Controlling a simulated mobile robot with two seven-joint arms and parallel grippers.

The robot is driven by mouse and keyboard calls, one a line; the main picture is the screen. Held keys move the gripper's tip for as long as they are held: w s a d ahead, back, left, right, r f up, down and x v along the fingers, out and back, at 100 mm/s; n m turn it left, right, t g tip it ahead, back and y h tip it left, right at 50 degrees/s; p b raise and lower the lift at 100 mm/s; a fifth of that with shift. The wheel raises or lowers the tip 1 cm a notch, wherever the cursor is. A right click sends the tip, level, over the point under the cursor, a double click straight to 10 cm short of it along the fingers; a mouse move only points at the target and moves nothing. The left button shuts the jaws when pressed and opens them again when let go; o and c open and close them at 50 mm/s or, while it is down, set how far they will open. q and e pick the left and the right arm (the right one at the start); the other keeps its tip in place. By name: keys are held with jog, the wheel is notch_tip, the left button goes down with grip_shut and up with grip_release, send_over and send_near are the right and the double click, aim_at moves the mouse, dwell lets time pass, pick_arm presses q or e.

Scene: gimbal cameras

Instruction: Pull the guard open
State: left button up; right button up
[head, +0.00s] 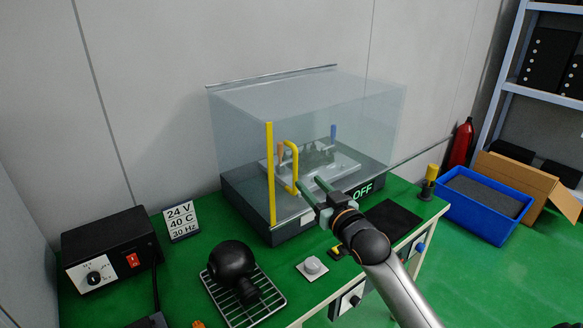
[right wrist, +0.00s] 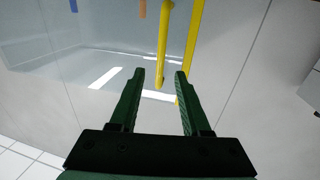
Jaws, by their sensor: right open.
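The guard (head: 350,100) is a clear box over a dark base on the green bench, and it looks closed. A yellow handle (head: 291,165) stands on its front, beside a yellow upright strip (head: 270,175). My right gripper (head: 309,188) is open with its green fingers pointing at the guard's front, close to the handle's lower end. In the right wrist view the handle (right wrist: 164,45) shows beyond the open fingers (right wrist: 160,75), nearer the right finger. I cannot tell whether they touch. My left gripper is not in view.
A black power box (head: 110,250) and a label card (head: 181,220) stand at left. A black lamp-like object (head: 232,262) lies on a wire rack. A grey knob (head: 312,266) and a black pad (head: 390,221) lie in front of the guard. A blue bin (head: 485,207) is at right.

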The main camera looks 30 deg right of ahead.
aim_at(296, 170)
jog(key=w, duration=0.6)
jog(key=w+d+p, duration=0.1)
jog(key=w, duration=0.1)
jog(key=shift+w, duration=0.4)
jog(key=shift+c, duration=0.2)
grip_shut()
dwell(0.9)
